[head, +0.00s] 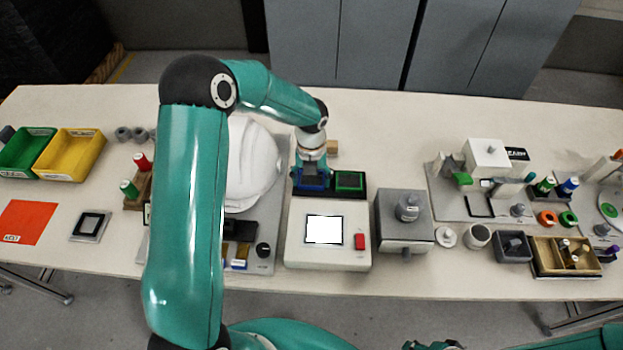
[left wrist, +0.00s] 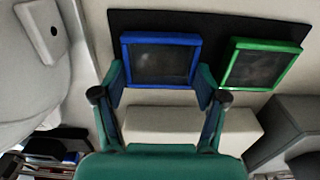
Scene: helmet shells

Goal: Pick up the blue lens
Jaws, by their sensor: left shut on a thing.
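The blue lens (left wrist: 160,62) is a dark see-through pane in a square blue frame. In the left wrist view it sits between the two fingers of my left gripper (left wrist: 165,80), which is shut on its sides. In the head view the gripper (head: 311,178) points down at the left part of a black mat, and the blue lens (head: 312,184) shows only partly beneath it. I cannot tell whether the lens still touches the mat. My right gripper is not clearly visible.
A green-framed lens (head: 349,181) lies on the black mat (head: 362,195), right of the blue one. A white helmet shell (head: 252,165) stands close on the left. A white device with a screen (head: 324,229) is in front, and a grey box (head: 404,221) is to the right.

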